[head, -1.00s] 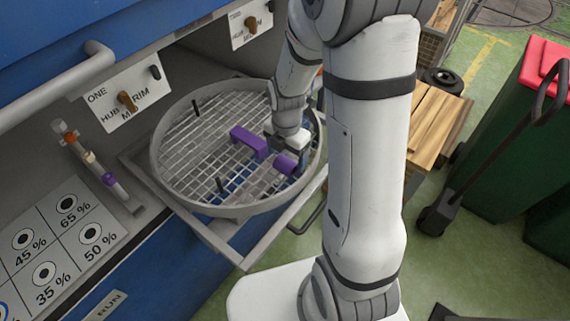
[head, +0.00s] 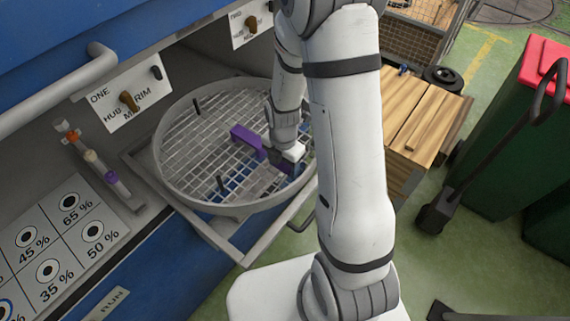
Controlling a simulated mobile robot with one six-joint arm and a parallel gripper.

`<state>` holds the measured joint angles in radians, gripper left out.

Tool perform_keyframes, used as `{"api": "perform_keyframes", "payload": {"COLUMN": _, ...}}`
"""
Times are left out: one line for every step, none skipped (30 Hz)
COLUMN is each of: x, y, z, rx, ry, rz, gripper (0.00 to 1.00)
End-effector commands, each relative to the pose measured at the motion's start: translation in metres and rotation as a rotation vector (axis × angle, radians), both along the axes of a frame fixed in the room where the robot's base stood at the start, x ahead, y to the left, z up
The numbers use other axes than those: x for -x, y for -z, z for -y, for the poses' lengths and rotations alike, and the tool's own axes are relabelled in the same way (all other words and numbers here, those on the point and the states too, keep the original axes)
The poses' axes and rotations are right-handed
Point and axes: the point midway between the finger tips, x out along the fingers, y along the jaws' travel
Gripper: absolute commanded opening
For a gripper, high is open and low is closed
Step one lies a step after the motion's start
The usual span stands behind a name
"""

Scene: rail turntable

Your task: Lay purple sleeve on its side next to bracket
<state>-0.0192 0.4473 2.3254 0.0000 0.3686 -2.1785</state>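A round wire-mesh basket (head: 163,170) sits on a pulled-out frame at the turntable. A purple bracket (head: 245,139) lies on its mesh, left of my gripper. My gripper (head: 287,160) is low over the right part of the basket, with its pale end close to the mesh. The purple sleeve is mostly or wholly hidden by my gripper. A bit of purple shows beside the gripper, and I cannot tell whether it is sleeve or bracket. The fingers are too small and covered to show whether they are open or shut.
Dark upright pins (head: 221,184) stand in the basket. A narrow rack (head: 92,158) with coloured pieces and a percent-marked panel (head: 62,235) are at left. A wooden crate (head: 425,115) and a red-lidded green bin (head: 515,140) stand at right. The basket's left mesh is clear.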

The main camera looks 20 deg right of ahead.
Motion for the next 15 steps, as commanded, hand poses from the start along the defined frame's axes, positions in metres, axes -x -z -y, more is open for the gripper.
{"api": "perform_keyframes", "payload": {"x": 0.0000, "y": -0.0001, "z": 0.0001, "rx": 0.000, "ry": 0.000, "rz": 0.000, "gripper": 0.56}}
{"api": "perform_keyframes", "payload": {"x": 0.0000, "y": -0.0001, "z": 0.0001, "rx": 0.000, "ry": 0.000, "rz": 0.000, "gripper": 0.54}}
{"api": "perform_keyframes", "payload": {"x": 0.0000, "y": -0.0001, "z": 0.0002, "rx": 0.000, "ry": 0.000, "rz": 0.000, "gripper": 0.51}}
{"api": "perform_keyframes", "payload": {"x": 0.0000, "y": -0.0001, "z": 0.0002, "rx": 0.000, "ry": 0.001, "rz": 0.000, "gripper": 0.48}}
{"api": "perform_keyframes", "payload": {"x": 0.0000, "y": -0.0001, "z": 0.0003, "rx": 0.000, "ry": 0.001, "rz": 0.000, "gripper": 0.46}}
{"api": "perform_keyframes", "payload": {"x": 0.0000, "y": -0.0001, "z": 0.0003, "rx": 0.000, "ry": 0.001, "rz": 0.000, "gripper": 0.42}}
{"api": "perform_keyframes", "payload": {"x": 0.0000, "y": -0.0001, "z": 0.0003, "rx": 0.000, "ry": 0.001, "rz": 0.000, "gripper": 0.40}}
{"api": "perform_keyframes", "payload": {"x": 0.0000, "y": -0.0001, "z": 0.0003, "rx": 0.000, "ry": 0.001, "rz": 0.000, "gripper": 0.37}}
{"api": "perform_keyframes", "payload": {"x": 0.0000, "y": -0.0001, "z": 0.0003, "rx": 0.000, "ry": 0.001, "rz": 0.000, "gripper": 0.34}}
{"api": "perform_keyframes", "payload": {"x": 0.0000, "y": -0.0001, "z": 0.0004, "rx": 0.000, "ry": 0.001, "rz": 0.000, "gripper": 0.32}}
{"api": "perform_keyframes", "payload": {"x": 0.0001, "y": -0.0002, "z": 0.0004, "rx": 0.000, "ry": 0.001, "rz": 0.000, "gripper": 0.29}}
{"api": "perform_keyframes", "payload": {"x": 0.0001, "y": -0.0002, "z": 0.0004, "rx": 0.000, "ry": 0.001, "rz": 0.000, "gripper": 0.26}}
{"api": "perform_keyframes", "payload": {"x": -0.0002, "y": -0.0004, "z": 0.0004, "rx": 0.000, "ry": 0.001, "rz": 0.000, "gripper": 0.25}}
{"api": "perform_keyframes", "payload": {"x": -0.0001, "y": -0.0004, "z": 0.0005, "rx": 0.000, "ry": 0.001, "rz": 0.000, "gripper": 0.21}}
{"api": "perform_keyframes", "payload": {"x": -0.0001, "y": -0.0004, "z": 0.0005, "rx": 0.000, "ry": 0.001, "rz": 0.000, "gripper": 0.20}}
